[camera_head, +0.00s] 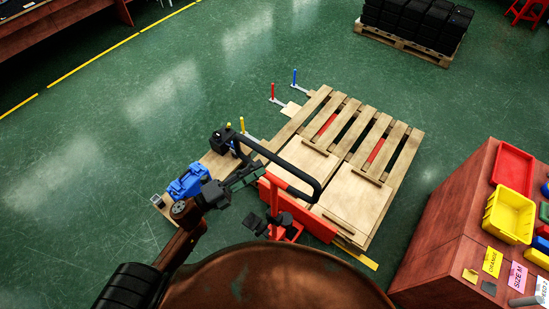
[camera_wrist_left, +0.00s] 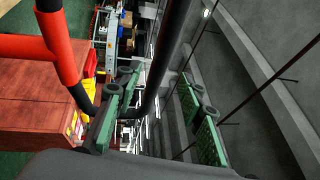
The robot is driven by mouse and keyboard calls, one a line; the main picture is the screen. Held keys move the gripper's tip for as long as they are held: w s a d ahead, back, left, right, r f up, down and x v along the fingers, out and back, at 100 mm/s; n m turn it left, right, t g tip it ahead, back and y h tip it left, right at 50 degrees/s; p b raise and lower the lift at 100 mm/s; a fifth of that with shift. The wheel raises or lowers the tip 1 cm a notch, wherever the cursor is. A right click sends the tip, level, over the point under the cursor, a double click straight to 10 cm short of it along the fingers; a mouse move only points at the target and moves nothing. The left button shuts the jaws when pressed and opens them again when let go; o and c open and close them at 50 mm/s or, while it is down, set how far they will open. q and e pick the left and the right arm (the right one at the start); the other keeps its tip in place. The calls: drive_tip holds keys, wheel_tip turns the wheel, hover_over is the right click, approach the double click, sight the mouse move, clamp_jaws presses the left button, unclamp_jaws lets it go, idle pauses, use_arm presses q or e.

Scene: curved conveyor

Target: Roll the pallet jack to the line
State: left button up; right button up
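The red pallet jack (camera_head: 327,228) stands at the near end of a wooden pallet (camera_head: 398,155), with red fork parts visible between the slats. Its black looped handle (camera_head: 285,169) rises toward me. My left gripper (camera_head: 246,179) is at the handle's near left side. In the left wrist view the gripper's green-padded fingers (camera_wrist_left: 158,118) are spread apart, with the black handle bar (camera_wrist_left: 168,58) passing between them; contact is unclear. The jack's red and black column (camera_wrist_left: 62,50) shows there too. A yellow floor line (camera_head: 92,62) runs across the upper left. My right gripper is out of view.
A blue tool (camera_head: 187,183) and black item lie on boards left of the pallet. Small posts stand nearby, including a blue one (camera_head: 294,78). A red-brown cabinet (camera_head: 450,225) with bins is at right. Another loaded pallet (camera_head: 405,45) is at the back. Green floor is clear between.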

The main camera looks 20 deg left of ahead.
sight(274, 159)
use_arm(q)
drive_tip(key=p+x, duration=0.1)
drive_tip(key=x, duration=0.6)
drive_tip(key=shift+w+p, duration=0.15)
drive_tip(key=shift+p, duration=0.15)
drive_tip(key=shift+c, duration=0.2)
clamp_jaws()
